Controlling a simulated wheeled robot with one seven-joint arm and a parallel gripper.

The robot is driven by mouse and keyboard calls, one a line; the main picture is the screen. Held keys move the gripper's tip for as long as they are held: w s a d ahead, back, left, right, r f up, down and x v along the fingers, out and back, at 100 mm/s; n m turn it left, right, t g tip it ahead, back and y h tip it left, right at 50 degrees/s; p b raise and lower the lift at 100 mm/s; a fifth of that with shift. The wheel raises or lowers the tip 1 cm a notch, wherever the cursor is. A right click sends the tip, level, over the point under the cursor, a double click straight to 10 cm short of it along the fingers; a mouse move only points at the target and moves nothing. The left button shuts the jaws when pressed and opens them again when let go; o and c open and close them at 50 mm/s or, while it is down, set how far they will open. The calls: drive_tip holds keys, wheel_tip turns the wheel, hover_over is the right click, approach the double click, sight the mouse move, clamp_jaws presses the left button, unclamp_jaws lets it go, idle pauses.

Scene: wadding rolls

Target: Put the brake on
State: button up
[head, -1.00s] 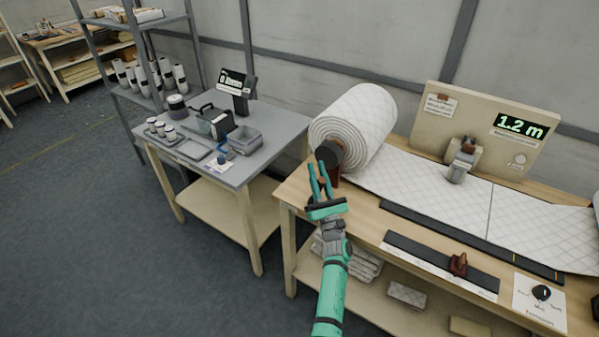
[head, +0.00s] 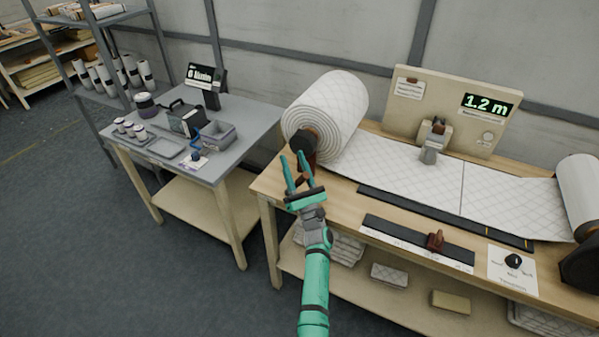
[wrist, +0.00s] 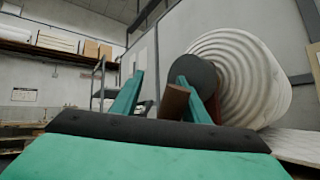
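The large white quilted roll (head: 330,108) stands at the left end of the wooden bench, with a dark round hub (head: 303,142) on its near end. A brown lever-like piece (wrist: 173,102) shows below the hub in the wrist view, probably the brake handle. My gripper (head: 294,158) is in front of the hub, pointing at it, with its two teal fingers apart. In the wrist view the brown piece appears between the fingers (wrist: 160,95), closer to the right one. A gap shows on its left. Whether a finger touches it I cannot tell.
The quilted sheet (head: 400,172) runs right along the bench (head: 345,208) to a second roll (head: 580,190). A display board (head: 450,105) reads 1.2 m. A dark rail with a brown slider (head: 435,241) and a dial (head: 513,261) lie in front. A grey table (head: 235,150) stands left.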

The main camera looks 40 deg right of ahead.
drive_tip(key=s+a, duration=0.3)
drive_tip(key=s, duration=0.9)
drive_tip(key=shift+s+f, duration=0.15)
drive_tip(key=shift+f, duration=0.15)
drive_tip(key=shift+d, duration=0.1)
drive_tip(key=s+a+f+m+g, duration=0.1)
drive_tip(key=s+a+f+m, duration=0.35)
drive_tip(key=a, duration=0.35)
drive_tip(key=s+a+f+m+g, duration=0.2)
drive_tip(key=s+a+f+m, duration=0.3)
drive_tip(key=a, duration=0.3)
drive_tip(key=s+a+f+m+g, duration=0.1)
drive_tip(key=s+a+f+m, duration=0.25)
drive_tip(key=a+m, duration=0.35)
drive_tip(key=s+a+r+m+g+y, duration=0.1)
drive_tip(key=s+a+m+g+y, duration=0.1)
drive_tip(key=s+a+m, duration=0.5)
drive_tip(key=s+a+r+m+g+y, duration=0.1)
drive_tip(key=s+a+m+g+y, duration=0.2)
drive_tip(key=s+a+m, duration=0.4)
drive_tip(key=s+a, duration=0.2)
drive_tip(key=s, duration=0.6)
drive_tip(key=shift+s+a+m+g+y, duration=0.15)
drive_tip(key=shift+a+m+g+y, duration=0.15)
drive_tip(key=shift+m+y, duration=0.1)
drive_tip(key=shift+r, duration=0.1)
